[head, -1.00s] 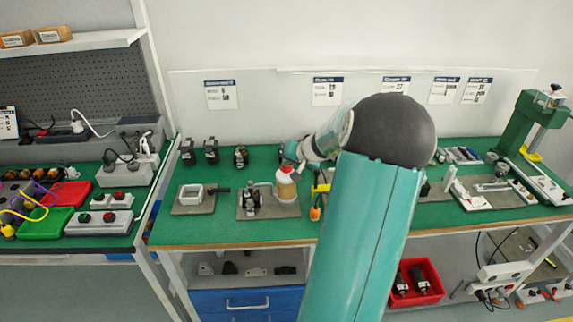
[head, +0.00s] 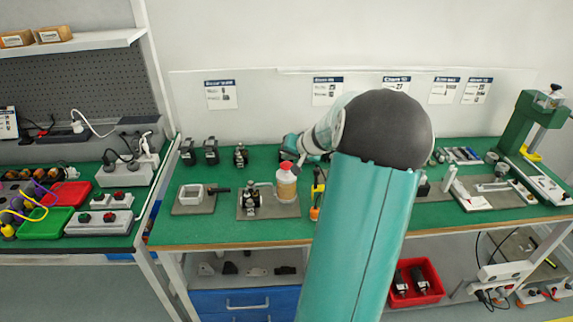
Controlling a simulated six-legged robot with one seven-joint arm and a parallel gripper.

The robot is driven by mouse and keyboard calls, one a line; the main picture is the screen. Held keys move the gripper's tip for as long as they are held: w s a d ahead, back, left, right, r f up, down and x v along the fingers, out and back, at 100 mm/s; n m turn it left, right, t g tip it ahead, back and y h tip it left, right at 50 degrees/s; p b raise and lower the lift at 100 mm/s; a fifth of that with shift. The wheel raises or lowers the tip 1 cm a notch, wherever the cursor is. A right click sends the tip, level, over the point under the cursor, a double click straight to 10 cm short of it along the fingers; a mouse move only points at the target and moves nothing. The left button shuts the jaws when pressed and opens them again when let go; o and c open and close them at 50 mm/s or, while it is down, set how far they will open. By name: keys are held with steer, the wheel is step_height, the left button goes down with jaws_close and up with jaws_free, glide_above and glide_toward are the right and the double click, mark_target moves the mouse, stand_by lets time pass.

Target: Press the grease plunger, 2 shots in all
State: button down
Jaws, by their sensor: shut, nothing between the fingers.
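The grease pot (head: 286,188) is a pale amber cylinder with a red plunger top (head: 286,167). It stands upright on a grey plate (head: 245,208) on the green bench, beside a small dark and metal mechanism (head: 251,198). My gripper (head: 290,156) is small in the view, at or just above the red top. It is shut with nothing held. I cannot tell whether its tips touch the plunger. My large teal forearm and black elbow hide the bench to the right.
A grey plate with a white block (head: 190,195) lies to the left. A yellow and orange tool (head: 316,200) stands close to the right of the pot. Several dark fittings (head: 211,151) line the back. A green press (head: 535,120) stands far right.

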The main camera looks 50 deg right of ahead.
mark_target(288, 166)
steer(key=shift+r, duration=2.55)
